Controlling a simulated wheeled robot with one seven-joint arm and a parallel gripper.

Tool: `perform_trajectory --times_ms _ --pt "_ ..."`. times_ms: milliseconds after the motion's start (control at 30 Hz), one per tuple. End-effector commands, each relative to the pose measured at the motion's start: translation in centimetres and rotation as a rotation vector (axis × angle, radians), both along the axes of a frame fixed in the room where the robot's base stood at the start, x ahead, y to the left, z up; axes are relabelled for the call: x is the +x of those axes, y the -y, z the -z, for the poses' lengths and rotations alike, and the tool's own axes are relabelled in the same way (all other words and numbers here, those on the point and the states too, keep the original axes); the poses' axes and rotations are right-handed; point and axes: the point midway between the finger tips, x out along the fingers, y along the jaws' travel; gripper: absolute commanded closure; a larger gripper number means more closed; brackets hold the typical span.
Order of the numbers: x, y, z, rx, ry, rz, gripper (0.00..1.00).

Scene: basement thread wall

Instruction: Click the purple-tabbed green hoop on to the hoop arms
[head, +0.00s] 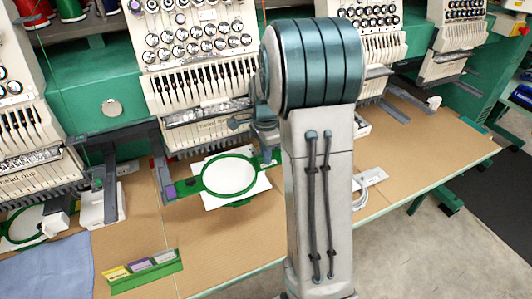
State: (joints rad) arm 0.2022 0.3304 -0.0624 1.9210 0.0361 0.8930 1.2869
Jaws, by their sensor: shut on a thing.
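The green hoop (204,181) holds white cloth and lies roughly level in front of the middle machine head, above the tan table. Its purple tab (170,191) is at its left end, close to the grey left hoop arm (162,172); I cannot tell whether they touch. My gripper (266,152) is at the hoop's right end, partly hidden behind my arm, and is shut on the hoop there. The right hoop arm is mostly hidden by my gripper and arm.
A green rack with yellow, purple and grey labels (146,282) stands on the front of the table (222,252). A blue cloth (50,270) lies front left. Another hooped piece (22,224) is at the left head. A white object (370,186) lies right of my arm.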

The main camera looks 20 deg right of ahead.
Motion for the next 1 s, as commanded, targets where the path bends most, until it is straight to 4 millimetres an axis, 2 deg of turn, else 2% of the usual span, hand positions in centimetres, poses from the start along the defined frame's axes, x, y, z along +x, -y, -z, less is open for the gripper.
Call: perform_trajectory --times_ms 400,433,500,833,1000 --pt "0.0 -0.1 0.1 0.000 0.000 0.000 1.00" --pt "0.0 -0.1 0.1 0.000 0.000 0.000 0.80" --pt "0.0 -0.1 0.1 0.000 0.000 0.000 0.63" --pt "0.0 -0.1 -0.1 -0.001 0.001 0.000 0.63" --pt "0.1 -0.1 -2.2 -0.002 0.005 -0.001 0.63"
